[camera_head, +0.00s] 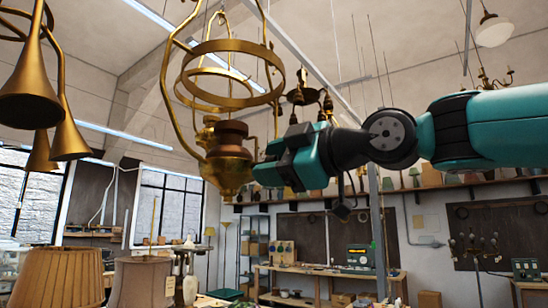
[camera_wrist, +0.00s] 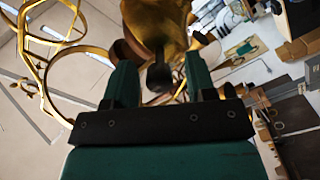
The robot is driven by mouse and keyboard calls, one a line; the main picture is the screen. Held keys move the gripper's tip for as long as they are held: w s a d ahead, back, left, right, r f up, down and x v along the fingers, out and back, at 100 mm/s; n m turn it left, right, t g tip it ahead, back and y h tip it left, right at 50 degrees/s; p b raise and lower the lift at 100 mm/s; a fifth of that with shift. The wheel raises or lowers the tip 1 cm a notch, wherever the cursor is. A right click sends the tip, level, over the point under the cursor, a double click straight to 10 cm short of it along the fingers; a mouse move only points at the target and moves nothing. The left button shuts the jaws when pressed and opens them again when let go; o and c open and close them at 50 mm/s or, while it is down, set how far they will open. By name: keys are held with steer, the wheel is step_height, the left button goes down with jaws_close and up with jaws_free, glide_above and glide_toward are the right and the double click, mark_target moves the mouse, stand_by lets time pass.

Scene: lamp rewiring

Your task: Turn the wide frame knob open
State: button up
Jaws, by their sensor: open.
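The brass hanging lamp frame (camera_head: 228,46), with its wide rings and curved arms, hangs at upper centre in the head view. Its rounded brass body (camera_head: 228,178) hangs at the bottom, below a copper-coloured collar (camera_head: 230,130). My gripper (camera_head: 262,174) comes in from the right and reaches that body's right side. In the wrist view my gripper (camera_wrist: 158,66) is open, with one green finger on each side of a small dark knob (camera_wrist: 159,78). The knob sticks out from the brass body (camera_wrist: 155,22) towards the palm. I cannot tell whether the fingers touch it. The knob is hidden in the head view.
Brass cone-shaped lamps (camera_head: 30,85) hang at the left. Pleated lampshades (camera_head: 58,277) stand at lower left. A workbench (camera_head: 320,270) with equipment and a wall shelf stand behind. The curved brass arms are close around the lamp body.

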steer(key=c, duration=0.9)
steer(key=m+b, duration=0.1)
steer(key=m, duration=0.2)
steer(key=shift+f+m+b, duration=0.1)
steer(key=shift+m+b, duration=0.3)
steer(key=m, duration=0.5)
steer(key=shift+b, duration=0.4)
steer(key=m, duration=0.5)
steer(key=shift+d, duration=0.1)
steer(key=shift+m, duration=2.1)
